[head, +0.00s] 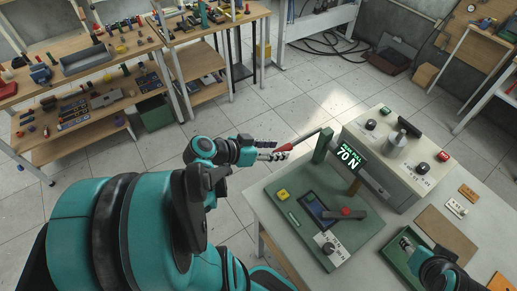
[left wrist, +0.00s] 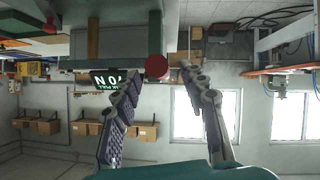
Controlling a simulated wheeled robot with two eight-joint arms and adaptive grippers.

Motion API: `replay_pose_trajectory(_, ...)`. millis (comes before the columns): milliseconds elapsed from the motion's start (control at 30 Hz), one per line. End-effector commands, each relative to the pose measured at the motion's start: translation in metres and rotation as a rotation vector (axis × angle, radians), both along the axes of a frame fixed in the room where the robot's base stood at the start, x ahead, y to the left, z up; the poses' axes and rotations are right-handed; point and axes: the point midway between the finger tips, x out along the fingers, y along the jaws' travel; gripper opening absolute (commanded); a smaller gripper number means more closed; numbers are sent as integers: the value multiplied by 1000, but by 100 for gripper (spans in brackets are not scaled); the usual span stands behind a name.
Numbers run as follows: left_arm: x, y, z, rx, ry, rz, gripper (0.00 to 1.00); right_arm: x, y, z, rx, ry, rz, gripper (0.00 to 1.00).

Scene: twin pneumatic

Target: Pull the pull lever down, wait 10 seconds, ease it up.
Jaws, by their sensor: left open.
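The pull lever has a red grip (head: 288,147) on a dark rod (head: 308,136). The rod meets a green post (head: 321,146) on the bench. My left gripper (head: 272,149) is at the grip's free end, with its fingers apart. In the left wrist view the round red end of the grip (left wrist: 157,67) shows between the open fingertips (left wrist: 161,76), with a gap to the right finger. Contact with the left finger cannot be told.
A green panel (head: 292,230) with a knob and small parts lies below the lever. A grey control box (head: 395,160) stands behind the display. A green tray (head: 391,257) is near my right arm. Open floor lies left of the bench.

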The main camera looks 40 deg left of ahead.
Motion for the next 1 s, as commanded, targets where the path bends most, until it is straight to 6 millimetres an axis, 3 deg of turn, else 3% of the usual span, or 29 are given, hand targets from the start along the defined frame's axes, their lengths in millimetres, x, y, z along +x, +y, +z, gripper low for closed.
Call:
replay_pose_trajectory(200, -36, 19, 23, 1, 1, 8, 43, 0, 0, 0, 0, 0, 0, 43)
replay_pose_trajectory(433, -63, 31, 39, 0, 1, 4, 43, 0, 0, 0, 0, 0, 0, 43)
replay_pose_trajectory(1000, -71, 34, 45, 1, 0, 0, 43, 0, 0, 0, 0, 0, 0, 43)
